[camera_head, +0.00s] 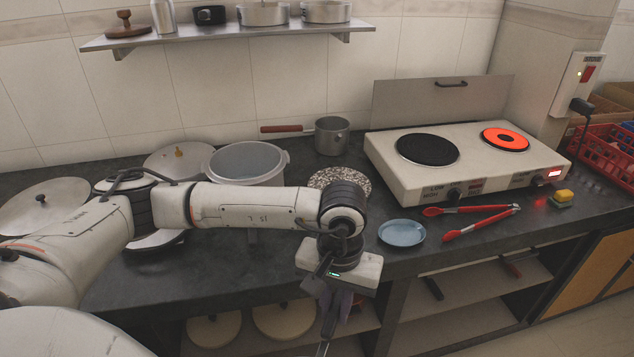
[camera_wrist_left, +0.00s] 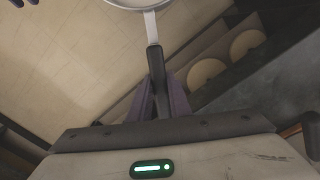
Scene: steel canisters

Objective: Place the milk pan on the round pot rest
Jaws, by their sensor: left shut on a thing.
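My left gripper (camera_head: 335,312) hangs in front of the counter's front edge, below the counter top. In the left wrist view its purple fingers (camera_wrist_left: 163,97) are shut on the dark handle of a pale pan (camera_wrist_left: 150,3), which I take as the milk pan. Most of this pan is cut off by the frame. The speckled round pot rest (camera_head: 329,178) lies on the counter behind my left wrist, which partly hides it. Two purple fingertips of my right gripper (camera_wrist_left: 24,2) show apart at the top left corner of the wrist view, with nothing seen between them.
A saucepan with a reddish handle (camera_head: 332,137) stands behind the pot rest. A large pot (camera_head: 247,160) is left of it. A hotplate (camera_head: 465,165) with one glowing ring, a blue plate (camera_head: 402,233) and red tongs (camera_head: 480,212) are to the right. A shelf (camera_head: 215,33) hangs above.

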